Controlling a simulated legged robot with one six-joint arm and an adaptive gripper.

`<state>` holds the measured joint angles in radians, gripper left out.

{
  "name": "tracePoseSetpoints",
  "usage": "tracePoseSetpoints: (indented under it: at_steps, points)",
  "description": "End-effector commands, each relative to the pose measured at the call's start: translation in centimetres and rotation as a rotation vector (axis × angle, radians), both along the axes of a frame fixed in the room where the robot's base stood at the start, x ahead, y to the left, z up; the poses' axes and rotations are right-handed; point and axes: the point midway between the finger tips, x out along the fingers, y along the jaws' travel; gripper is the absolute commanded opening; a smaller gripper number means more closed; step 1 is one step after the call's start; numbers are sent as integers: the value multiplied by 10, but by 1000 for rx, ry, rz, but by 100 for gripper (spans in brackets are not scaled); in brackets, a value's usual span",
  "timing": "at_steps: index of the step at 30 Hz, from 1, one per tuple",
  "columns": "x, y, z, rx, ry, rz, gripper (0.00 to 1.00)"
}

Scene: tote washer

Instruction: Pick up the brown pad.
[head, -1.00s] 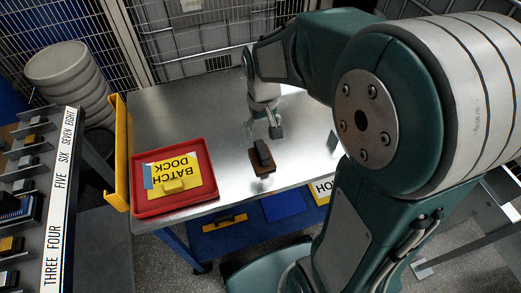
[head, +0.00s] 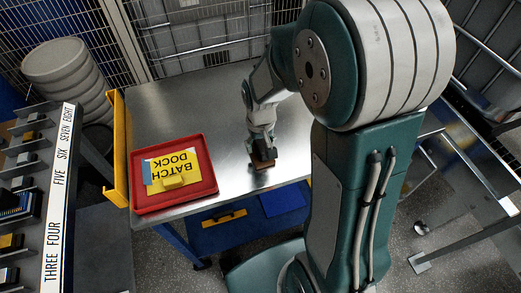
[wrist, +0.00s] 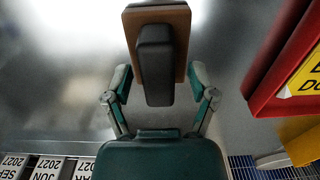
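The brown pad (head: 264,164) lies on the metal table (head: 210,112), near its front edge. A dark grey block-shaped grip stands on top of it. In the wrist view, the brown pad (wrist: 183,28) shows at the top centre, with the dark grip pointing toward my palm. My gripper (wrist: 161,78) is open, with one finger on each side of the grip and a visible gap on both sides. In the head view, my gripper (head: 261,148) is right over the pad and partly hides it.
A red tray (head: 207,190) with a yellow "BATCH DOCK" label sits left of the pad. A yellow rail (head: 117,150) runs along the table's left edge. A numbered rack (head: 55,200) stands at far left. The table behind the pad is clear.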

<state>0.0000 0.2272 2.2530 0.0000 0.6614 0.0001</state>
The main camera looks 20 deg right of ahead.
Motion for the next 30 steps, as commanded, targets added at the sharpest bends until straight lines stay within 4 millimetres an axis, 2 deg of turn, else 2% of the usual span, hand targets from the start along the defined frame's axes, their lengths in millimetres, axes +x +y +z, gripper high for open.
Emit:
tracePoseSetpoints:
  at_steps: [1, 2, 3, 4, 14, 19, 24, 30]
  points:
    - [0, 0, 0, 0, 0, 0, 35]
    - [0, 0, 0, 0, 0, 0, 22]
    - [0, 0, 0, 0, 0, 0, 4]
    - [0, 0, 0, 0, 0, 0, 0]
    - [0, 0, 0, 0, 1, 0, 0]
    - [0, 0, 8, 0, -1, 0, 0]
    - [0, 0, 36, 0, -6, 0, 0]
    - [-30, 9, 70, 0, -7, 2, 0]
